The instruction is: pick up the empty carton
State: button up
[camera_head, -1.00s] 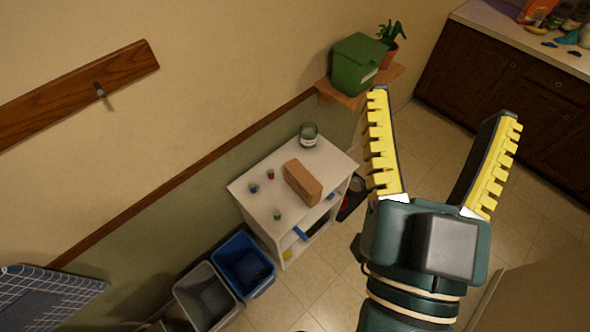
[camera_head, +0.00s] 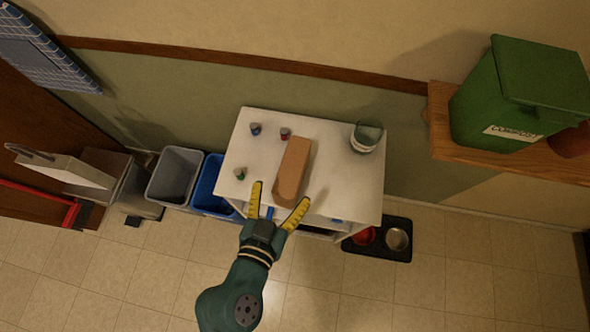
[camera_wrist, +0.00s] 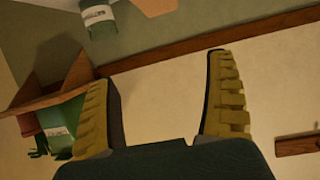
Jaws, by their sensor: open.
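A brown closed-looking carton (camera_head: 293,170) lies on top of a white shelf unit (camera_head: 345,197). Whether it is empty cannot be told. My gripper (camera_head: 280,196) is open, its yellow ridged fingers spread near the carton's front end in the head view. The left finger appears beside the carton and the right finger overlaps the front edge of the shelf top. Nothing is between the fingers. In the wrist view my gripper (camera_wrist: 163,70) faces the wall. A brown piece (camera_wrist: 155,5), likely the carton, is cut off at the top edge.
A glass jar (camera_head: 366,136) stands right of the carton; several small items, one a blue-grey one (camera_head: 255,129), stand left. A green compost bin (camera_head: 520,95) sits on a wall shelf. Grey (camera_head: 174,175) and blue (camera_head: 210,187) bins stand left. Pet bowls (camera_head: 396,239) lie on the floor.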

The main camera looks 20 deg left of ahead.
send_near(293, 163)
jog(key=shift+n, duration=0.4)
jog(key=x, duration=0.5)
jog(key=shift+w+a+f, duration=0.1)
jog(key=shift+w+a, duration=0.1)
jog(key=shift+a, duration=0.1)
jog(key=x, duration=0.5)
jog(key=shift+w+d+f, duration=0.15)
jog(key=shift+w+d, duration=0.05)
jog(key=shift+w, duration=0.2)
jog(key=shift+c, duration=0.3)
jog(key=c, duration=1.1)
